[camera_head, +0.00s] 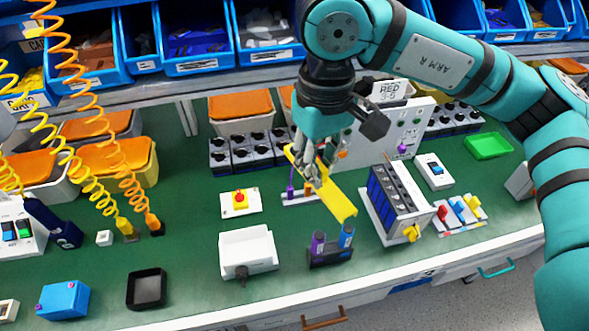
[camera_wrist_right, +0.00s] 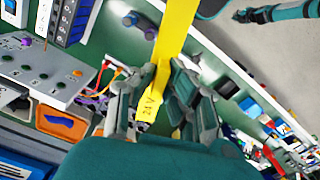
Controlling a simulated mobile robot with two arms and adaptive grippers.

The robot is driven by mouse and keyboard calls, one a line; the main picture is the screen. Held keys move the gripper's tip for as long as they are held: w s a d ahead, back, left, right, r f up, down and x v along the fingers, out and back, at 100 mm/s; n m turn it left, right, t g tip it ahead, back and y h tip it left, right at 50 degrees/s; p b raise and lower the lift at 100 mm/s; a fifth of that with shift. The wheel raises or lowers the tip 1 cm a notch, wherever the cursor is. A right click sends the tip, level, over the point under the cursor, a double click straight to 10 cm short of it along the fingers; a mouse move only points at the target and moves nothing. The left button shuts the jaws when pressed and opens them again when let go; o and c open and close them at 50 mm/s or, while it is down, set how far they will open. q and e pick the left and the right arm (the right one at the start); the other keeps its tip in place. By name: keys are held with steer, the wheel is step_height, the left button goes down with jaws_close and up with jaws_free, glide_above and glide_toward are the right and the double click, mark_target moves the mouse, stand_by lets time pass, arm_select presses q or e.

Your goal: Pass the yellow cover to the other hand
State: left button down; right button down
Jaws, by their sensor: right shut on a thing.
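The yellow cover (camera_head: 336,201) is a long flat strip, tilted above the bench. My right gripper (camera_head: 312,178) is shut on it near its upper part, with the rest of the strip sticking out toward the bench front. In the right wrist view the cover (camera_wrist_right: 177,32) runs up from between the fingers of the right gripper (camera_wrist_right: 163,88), and a lettered tab shows between them. My left gripper does not show in the head view. In the right wrist view, a small dark gripper on a teal arm, apparently my left gripper (camera_wrist_right: 243,15), is at the upper right, away from the cover. Its jaws are too small to read.
Below the cover stands a dark holder (camera_head: 330,255) with purple and blue cylinders. A breaker box (camera_head: 395,203) is to the right, and a white tray (camera_head: 247,252) and a red button box (camera_head: 240,202) are to the left. Coiled cables (camera_head: 95,150) hang at left.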

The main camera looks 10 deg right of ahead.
steer(key=shift+s+d+r+m, duration=0.2)
steer(key=shift+d+r+m, duration=0.1)
steer(key=shift+r, duration=0.2)
steer(key=w+a+m, duration=0.4)
steer(key=w+a, duration=0.4)
steer(key=a, duration=0.2)
steer(key=shift+m, duration=0.4)
steer(key=shift+s+d, duration=0.1)
steer(key=s+d+f, duration=0.3)
steer(key=d+f, duration=0.2)
steer(key=d, duration=0.4)
steer(key=s+d+f+n, duration=0.1)
steer(key=s+d+f, duration=0.2)
steer(key=d, duration=0.7)
step_height(320, 180, down, 2)
